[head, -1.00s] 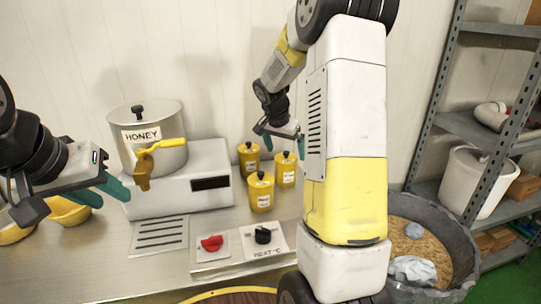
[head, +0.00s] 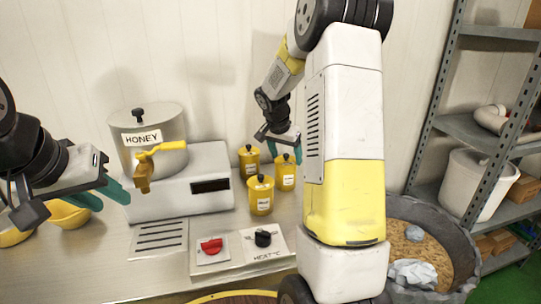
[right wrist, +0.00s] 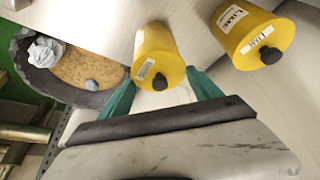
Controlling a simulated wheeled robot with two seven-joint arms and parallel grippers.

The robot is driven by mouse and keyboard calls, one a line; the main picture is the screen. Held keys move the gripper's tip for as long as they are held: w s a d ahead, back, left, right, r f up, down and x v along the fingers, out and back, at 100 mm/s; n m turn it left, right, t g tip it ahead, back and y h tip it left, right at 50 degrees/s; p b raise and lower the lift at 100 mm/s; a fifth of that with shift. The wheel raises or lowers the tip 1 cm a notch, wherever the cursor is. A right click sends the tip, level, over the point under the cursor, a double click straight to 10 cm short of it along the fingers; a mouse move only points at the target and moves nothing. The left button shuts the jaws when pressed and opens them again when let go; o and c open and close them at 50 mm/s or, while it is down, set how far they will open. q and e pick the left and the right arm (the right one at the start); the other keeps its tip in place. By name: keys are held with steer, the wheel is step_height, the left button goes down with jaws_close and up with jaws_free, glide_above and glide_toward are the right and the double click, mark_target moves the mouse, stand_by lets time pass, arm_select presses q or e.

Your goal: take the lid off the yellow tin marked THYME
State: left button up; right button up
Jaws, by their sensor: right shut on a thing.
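Three yellow tins with black-knobbed lids stand on the counter: a back one (head: 249,162), a front one (head: 261,197) and a right one (head: 286,174). Their labels are too small to read surely in the head view. My right gripper (head: 283,145) is at the top of the right tin, shut on its lid. In the right wrist view this tin (right wrist: 156,45) sits between the green fingers (right wrist: 161,92), its label turned edge-on. Another tin (right wrist: 250,35) stands beside it, clear of the fingers. My left gripper (head: 103,194) is open and empty at the left.
A metal pot marked HONEY (head: 148,165) with a yellow tap stands on a white heater (head: 215,165). Yellow bowls (head: 67,214) are at the left. A control panel (head: 238,250) is in front. A grey tub (head: 440,230) and shelves (head: 470,125) are at the right.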

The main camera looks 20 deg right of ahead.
mark_target(286, 155)
steer(key=shift+r, duration=0.55)
step_height(286, 155, up, 2)
steer(key=shift+r, duration=0.15)
steer(key=s+r, duration=0.2)
steer(key=s, duration=0.6)
steer(key=s+r, duration=0.2)
steer(key=s, duration=0.6)
steer(key=shift+r, duration=0.25)
